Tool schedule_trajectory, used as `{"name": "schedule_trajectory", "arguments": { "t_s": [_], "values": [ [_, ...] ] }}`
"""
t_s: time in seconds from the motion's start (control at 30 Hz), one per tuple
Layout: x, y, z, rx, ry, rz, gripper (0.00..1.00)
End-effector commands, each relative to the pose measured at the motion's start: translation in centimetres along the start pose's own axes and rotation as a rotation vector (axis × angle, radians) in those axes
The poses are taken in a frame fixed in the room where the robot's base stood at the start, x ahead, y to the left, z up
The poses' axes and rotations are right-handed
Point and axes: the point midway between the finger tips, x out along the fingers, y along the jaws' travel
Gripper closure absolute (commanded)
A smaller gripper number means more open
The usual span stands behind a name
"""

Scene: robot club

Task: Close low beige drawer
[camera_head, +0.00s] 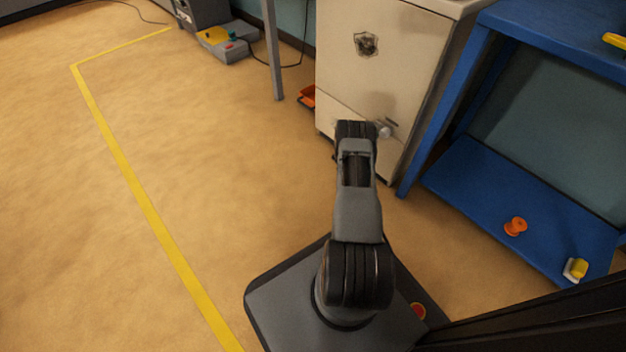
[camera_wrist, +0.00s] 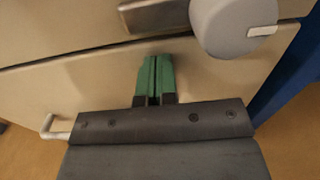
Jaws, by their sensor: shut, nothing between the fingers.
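The beige cabinet (camera_head: 360,65) stands at the top centre of the head view. Its low beige drawer (camera_head: 328,115) is the bottom panel, partly hidden behind my arm. In the wrist view the drawer front (camera_wrist: 90,90) lies below a dark slanted seam and looks nearly flush; I cannot tell if a small gap is left. My gripper (camera_wrist: 155,77) has green fingers, shut together and empty, in front of the drawer face just below the seam. Contact cannot be told. In the head view the fingers are hidden by my wrist.
A small handle (camera_wrist: 52,127) is at the left. A blue shelf (camera_head: 520,200) with an orange spool (camera_head: 515,226) stands right of the cabinet. Floor at left is clear.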

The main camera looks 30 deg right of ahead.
Motion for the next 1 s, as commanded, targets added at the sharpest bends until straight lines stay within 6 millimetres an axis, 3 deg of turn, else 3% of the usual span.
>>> {"name": "schedule_trajectory", "arguments": {
  "t_s": [0.03, 0.17, 0.6, 0.8, 1.0],
  "values": [
    [0.6, 0.1, 0.6, 0.01, -0.006, 0.002, 1.0],
    [-0.5, 0.1, 0.8, 0.009, -0.004, 0.001, 1.0],
    [-9.9, 0.5, 0.6, 0.0, -0.002, 0.01, 1.0],
    [-12.7, 0.4, 0.5, 0.001, -0.004, 0.006, 1.0],
    [-14.0, 0.3, 0.3, 0.002, -0.003, 0.004, 1.0]
  ]
}}
